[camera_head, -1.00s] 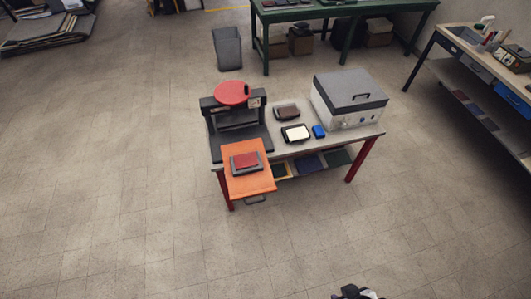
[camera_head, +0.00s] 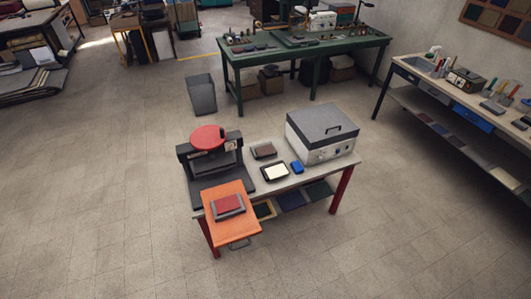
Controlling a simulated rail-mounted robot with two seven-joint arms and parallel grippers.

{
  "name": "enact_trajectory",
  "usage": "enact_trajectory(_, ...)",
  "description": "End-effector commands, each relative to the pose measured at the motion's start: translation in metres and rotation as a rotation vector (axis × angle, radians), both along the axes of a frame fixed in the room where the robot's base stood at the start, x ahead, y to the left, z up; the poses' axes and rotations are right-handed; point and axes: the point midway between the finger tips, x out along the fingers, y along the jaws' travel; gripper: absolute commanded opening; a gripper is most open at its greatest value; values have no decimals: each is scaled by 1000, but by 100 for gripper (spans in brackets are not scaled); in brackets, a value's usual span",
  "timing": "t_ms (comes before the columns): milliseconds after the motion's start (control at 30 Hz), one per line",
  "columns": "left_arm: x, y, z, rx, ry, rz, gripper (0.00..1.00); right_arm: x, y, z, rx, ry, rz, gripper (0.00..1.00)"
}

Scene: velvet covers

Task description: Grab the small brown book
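A small dark brown, book-like block (camera_head: 264,151) lies on the grey worktable (camera_head: 283,182), near its back edge. It sits between the black press (camera_head: 208,160) with the red round top and the white box with a grey lid (camera_head: 322,135). It is small in the view, so I cannot tell for sure that it is a book. Neither of my grippers is in view, and nothing is touching the brown block.
A white pad in a black tray (camera_head: 275,173) and a blue block (camera_head: 297,167) lie close in front of the brown block. A dark red block (camera_head: 228,203) lies on the orange board (camera_head: 245,220). A grey bin (camera_head: 201,95) stands behind. The floor in front is clear.

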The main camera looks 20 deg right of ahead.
Motion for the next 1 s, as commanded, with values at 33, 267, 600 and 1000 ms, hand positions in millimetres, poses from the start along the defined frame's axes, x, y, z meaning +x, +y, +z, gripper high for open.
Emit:
enact_trajectory(33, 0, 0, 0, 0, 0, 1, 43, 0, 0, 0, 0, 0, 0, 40)
enact_trajectory(267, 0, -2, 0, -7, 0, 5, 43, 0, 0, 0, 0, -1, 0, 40)
enact_trajectory(600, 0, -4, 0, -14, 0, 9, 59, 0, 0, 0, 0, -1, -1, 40)
enact_trajectory(1000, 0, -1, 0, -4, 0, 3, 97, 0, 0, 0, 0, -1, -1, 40)
